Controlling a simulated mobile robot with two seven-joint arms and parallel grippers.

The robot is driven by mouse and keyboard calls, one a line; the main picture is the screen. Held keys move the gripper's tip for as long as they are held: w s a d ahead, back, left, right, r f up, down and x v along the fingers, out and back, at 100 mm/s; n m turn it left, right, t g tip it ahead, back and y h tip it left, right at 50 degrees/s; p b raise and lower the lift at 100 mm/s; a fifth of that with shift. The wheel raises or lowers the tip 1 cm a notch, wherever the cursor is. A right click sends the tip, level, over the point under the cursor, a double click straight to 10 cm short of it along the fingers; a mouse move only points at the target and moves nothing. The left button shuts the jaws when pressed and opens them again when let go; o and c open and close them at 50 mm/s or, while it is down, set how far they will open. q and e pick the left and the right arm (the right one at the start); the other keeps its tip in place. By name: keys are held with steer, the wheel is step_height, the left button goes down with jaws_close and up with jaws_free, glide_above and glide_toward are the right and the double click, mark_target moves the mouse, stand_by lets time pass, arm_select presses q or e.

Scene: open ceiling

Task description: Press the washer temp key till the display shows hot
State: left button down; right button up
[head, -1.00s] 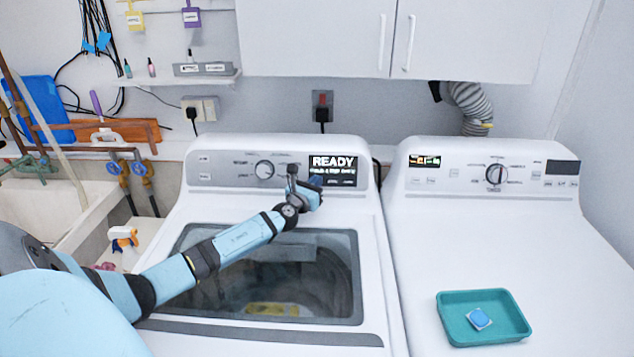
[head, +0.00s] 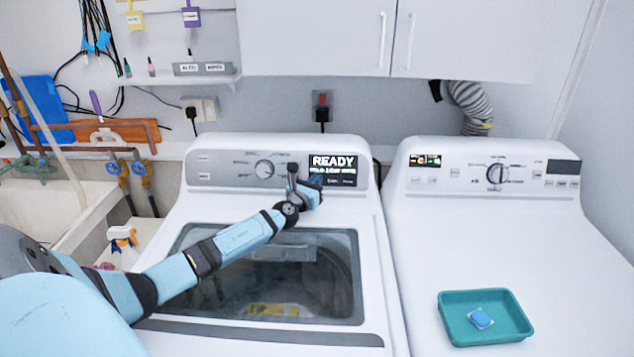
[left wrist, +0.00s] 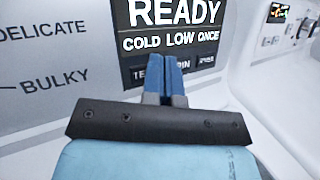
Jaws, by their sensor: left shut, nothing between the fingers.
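The washer (head: 190,215) stands at the centre left in the head view, with a dial on its grey panel. Its black display (head: 333,170) reads "READY". In the left wrist view the display (left wrist: 175,40) reads "READY" and below it "COLD LOW ONCE". A row of keys lies under that text; the left one starts with "TE" and is partly hidden by my fingers, and another ends in "PIN". My left gripper (left wrist: 164,78) is shut and empty, its blue fingertips at the left part of the key row. Whether they touch the key I cannot tell. My right gripper is not in view.
A dryer (head: 480,240) stands to the right, with a teal tray (head: 455,325) holding a small blue-and-white block (head: 481,319) on top. White cabinets (head: 320,35) hang above. A sink (head: 35,210) with pipes and a spray bottle (head: 124,240) are at left.

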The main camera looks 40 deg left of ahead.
arm_select(q)
steer(key=shift+w+a+f+b, duration=0.1)
steer(key=shift+w+a+b, duration=0.1)
steer(key=shift+b, duration=0.1)
stand_by(0.4)
steer(key=shift+d, duration=0.1)
steer(key=shift+s+d+r+p, duration=0.25)
steer(key=shift+s+d+p, duration=0.1)
steer(key=shift+s+p, duration=0.25)
steer(key=shift+s+d+r+p, duration=0.45)
steer(key=shift+s+d+p, duration=0.35)
steer(key=shift+s+p, duration=0.15)
steer(key=shift+s+d+r+p, duration=0.4)
steer(key=shift+s+d+p, duration=0.4)
steer(key=shift+p, duration=0.2)
